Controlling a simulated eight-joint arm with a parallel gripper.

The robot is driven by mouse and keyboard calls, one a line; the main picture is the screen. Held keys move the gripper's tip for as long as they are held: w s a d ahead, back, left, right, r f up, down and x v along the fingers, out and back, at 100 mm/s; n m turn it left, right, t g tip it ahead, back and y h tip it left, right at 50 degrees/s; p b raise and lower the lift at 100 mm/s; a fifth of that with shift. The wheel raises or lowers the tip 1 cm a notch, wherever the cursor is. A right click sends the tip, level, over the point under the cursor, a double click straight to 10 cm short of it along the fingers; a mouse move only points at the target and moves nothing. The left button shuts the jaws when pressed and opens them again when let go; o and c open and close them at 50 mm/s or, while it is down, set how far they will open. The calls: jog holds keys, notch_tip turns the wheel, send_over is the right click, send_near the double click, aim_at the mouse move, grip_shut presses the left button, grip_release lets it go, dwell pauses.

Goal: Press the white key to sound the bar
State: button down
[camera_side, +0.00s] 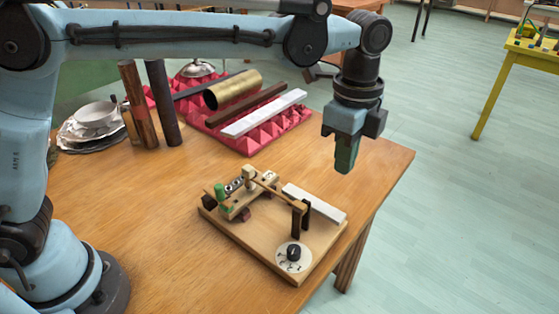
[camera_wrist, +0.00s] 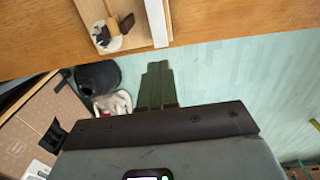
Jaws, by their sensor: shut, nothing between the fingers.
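A small wooden board (camera_side: 240,232) on the table carries a lever mechanism (camera_side: 262,185), a dark upright post and a white disc (camera_side: 294,266) with a black knob. A long white key (camera_side: 318,205) lies along the board's right side. In the wrist view the key (camera_wrist: 156,22) runs up out of frame, and the disc (camera_wrist: 108,44) is left of it. My gripper (camera_side: 344,168) is shut and empty, in the air above and beyond the key, apart from it. In the wrist view its green fingertips (camera_wrist: 157,66) show just below the key's near end.
A red foam pad (camera_side: 250,145) behind holds a white bar (camera_side: 264,113), a brass tube (camera_side: 233,90) and dark bars. The table's right edge is close to the board.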

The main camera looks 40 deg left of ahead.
aim_at(337, 215)
notch_tip(337, 215, down, 11)
jog(key=shift+r, duration=0.1)
dwell(0.3)
jog(key=shift+d+f, duration=0.2)
jog(key=shift+f, duration=0.45)
jog(key=shift+r, duration=0.85)
notch_tip(337, 215, up, 14)
dwell(0.5)
